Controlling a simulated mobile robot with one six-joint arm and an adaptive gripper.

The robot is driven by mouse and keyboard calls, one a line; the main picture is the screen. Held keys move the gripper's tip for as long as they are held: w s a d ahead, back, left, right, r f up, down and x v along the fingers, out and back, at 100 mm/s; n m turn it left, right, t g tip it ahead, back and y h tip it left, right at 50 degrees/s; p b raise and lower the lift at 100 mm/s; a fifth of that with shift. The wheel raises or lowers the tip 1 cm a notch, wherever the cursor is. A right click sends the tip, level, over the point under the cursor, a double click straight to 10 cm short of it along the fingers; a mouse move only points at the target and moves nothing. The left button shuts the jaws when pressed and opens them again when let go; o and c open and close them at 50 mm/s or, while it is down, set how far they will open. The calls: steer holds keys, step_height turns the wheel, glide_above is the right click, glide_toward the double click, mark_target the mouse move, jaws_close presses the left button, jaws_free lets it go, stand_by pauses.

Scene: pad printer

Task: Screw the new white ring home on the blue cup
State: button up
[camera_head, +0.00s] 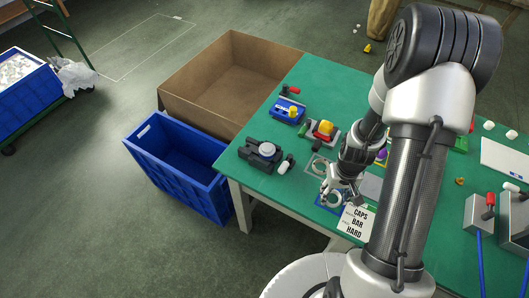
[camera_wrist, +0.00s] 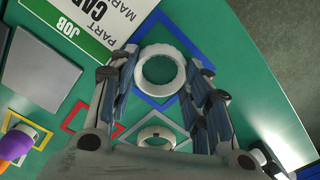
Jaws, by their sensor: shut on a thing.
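My gripper (camera_wrist: 162,66) is shut on a white ring (camera_wrist: 160,90), with one finger on either side of it. In the wrist view the ring is over a blue-outlined square (camera_wrist: 142,21) on the green table; whether it touches the table I cannot tell. My gripper (camera_head: 337,193) also shows low over the table's front in the head view. A second white ring (camera_wrist: 155,128) lies in a grey-outlined square, nearer my wrist.
A blue crate (camera_head: 180,168) and an open cardboard box (camera_head: 224,82) are beyond the left edge. Lever boxes (camera_head: 478,214) stand at right.

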steer(key=shift+r+p, duration=1.9)
steer(key=shift+r, duration=0.65)
